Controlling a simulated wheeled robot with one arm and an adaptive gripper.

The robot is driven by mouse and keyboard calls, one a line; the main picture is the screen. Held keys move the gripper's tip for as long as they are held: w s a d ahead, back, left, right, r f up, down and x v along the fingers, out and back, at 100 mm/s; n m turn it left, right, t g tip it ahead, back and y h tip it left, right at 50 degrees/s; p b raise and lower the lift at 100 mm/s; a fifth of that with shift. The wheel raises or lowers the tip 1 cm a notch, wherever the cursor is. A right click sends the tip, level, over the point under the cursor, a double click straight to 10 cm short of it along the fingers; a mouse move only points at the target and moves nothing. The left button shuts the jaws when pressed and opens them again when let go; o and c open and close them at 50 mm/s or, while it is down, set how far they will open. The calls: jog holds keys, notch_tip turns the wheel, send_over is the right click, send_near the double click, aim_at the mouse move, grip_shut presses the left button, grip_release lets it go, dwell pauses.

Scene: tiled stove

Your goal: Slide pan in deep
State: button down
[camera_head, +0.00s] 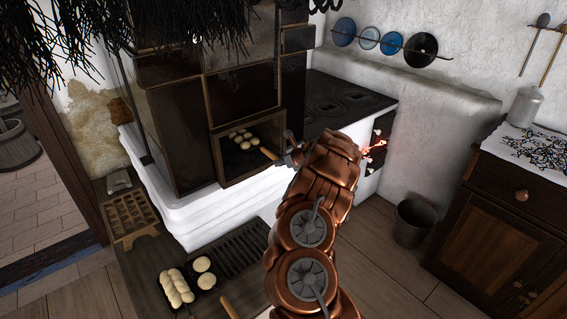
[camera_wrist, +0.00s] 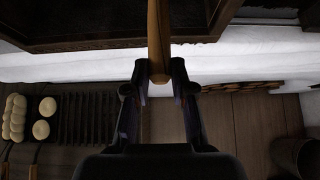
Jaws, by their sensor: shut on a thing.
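A dark pan with several pale buns (camera_head: 243,137) sits inside the square opening of the tiled stove (camera_head: 222,172). Its wooden handle (camera_head: 268,153) sticks out of the opening toward the right. My gripper (camera_head: 285,156) is at the handle's outer end, just outside the opening. In the wrist view, my gripper (camera_wrist: 158,78) is shut on the handle (camera_wrist: 159,38), which points up the picture toward the dark opening. The pan's body is not clearly visible in the wrist view, and its far end is hard to make out in the head view.
A wooden mould tray (camera_head: 130,212) is left of the stove. A bucket (camera_head: 414,222) and cabinet (camera_head: 492,215) stand right.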

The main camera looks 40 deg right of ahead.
jog(key=c, duration=0.9)
grip_release()
jog(key=shift+s, duration=0.1)
jog(key=v, duration=1.1)
jog(key=shift+s+r, duration=0.3)
